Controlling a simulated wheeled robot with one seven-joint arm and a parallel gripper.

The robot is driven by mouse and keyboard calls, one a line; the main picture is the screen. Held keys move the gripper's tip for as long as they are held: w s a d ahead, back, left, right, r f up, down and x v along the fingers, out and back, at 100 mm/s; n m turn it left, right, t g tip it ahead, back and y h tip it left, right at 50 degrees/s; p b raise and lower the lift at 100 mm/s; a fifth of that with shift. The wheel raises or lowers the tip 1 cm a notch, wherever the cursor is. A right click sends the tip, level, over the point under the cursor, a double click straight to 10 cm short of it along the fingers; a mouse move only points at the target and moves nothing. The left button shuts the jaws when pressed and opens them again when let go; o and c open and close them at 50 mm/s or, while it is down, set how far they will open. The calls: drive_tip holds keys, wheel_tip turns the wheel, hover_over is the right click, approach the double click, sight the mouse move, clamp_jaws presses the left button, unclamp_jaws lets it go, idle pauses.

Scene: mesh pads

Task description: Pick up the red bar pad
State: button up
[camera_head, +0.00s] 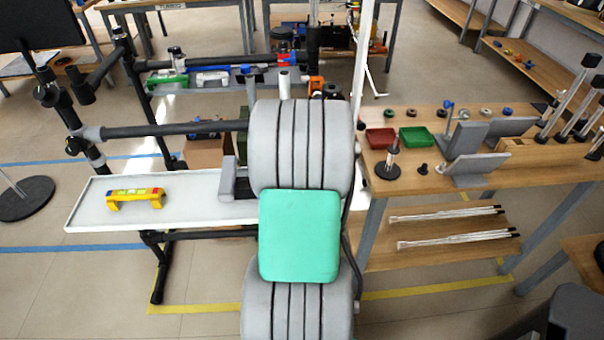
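I cannot make out a thing that is clearly a red bar pad. A small red shallow tray-like piece (381,138) lies on the wooden table at the right, beside a similar green piece (416,137). A yellow bar-shaped piece (135,198) with green and red patches on top stands on the white table at the left. My grey ribbed arm, with a teal cover, fills the middle of the view. I cannot make out my gripper's fingers.
The white table (95,212) is mostly bare around the yellow piece. A grey block (235,182) sits at its right end. The wooden table (403,182) holds grey stands, a dark-based post (390,162) and small round parts. Thin pale rods (450,240) lie on its lower shelf.

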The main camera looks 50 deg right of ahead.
drive_tip(key=shift+c, duration=0.5)
clamp_jaws()
